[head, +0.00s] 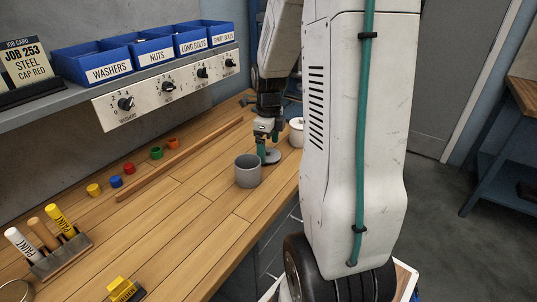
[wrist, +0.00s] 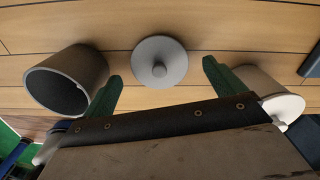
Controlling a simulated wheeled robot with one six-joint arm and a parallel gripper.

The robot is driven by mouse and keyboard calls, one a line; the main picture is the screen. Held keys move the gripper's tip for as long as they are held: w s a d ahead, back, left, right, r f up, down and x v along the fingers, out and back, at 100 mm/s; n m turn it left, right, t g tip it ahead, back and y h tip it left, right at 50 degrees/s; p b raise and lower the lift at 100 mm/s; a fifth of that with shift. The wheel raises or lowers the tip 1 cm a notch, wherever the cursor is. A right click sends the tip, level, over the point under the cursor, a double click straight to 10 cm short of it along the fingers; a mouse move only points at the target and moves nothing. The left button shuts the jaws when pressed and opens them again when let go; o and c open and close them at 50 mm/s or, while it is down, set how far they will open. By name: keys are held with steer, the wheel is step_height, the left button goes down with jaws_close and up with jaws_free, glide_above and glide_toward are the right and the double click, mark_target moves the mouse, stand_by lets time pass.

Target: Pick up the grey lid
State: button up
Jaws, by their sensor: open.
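The grey lid (wrist: 158,62) is a flat round disc with a small knob at its centre, lying on the wooden bench. In the wrist view it sits just beyond and between the fingertips of my gripper (wrist: 163,76), which is open and empty. In the head view the lid (head: 271,157) shows beside the grey pot, partly hidden by my gripper (head: 266,152) above it. The open grey pot (head: 248,171) stands to the left of the lid; it also shows in the wrist view (wrist: 68,80), close to my left finger.
A white canister (head: 297,132) stands right of the lid, near the right finger in the wrist view (wrist: 272,95). Coloured caps (head: 129,168) and a wooden strip (head: 180,160) lie further left. A marker rack (head: 52,252) stands at the front left. The middle bench is clear.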

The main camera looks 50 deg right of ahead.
steer(key=shift+f, duration=0.8)
steer(key=c, duration=1)
steer(key=shift+c, duration=0.2)
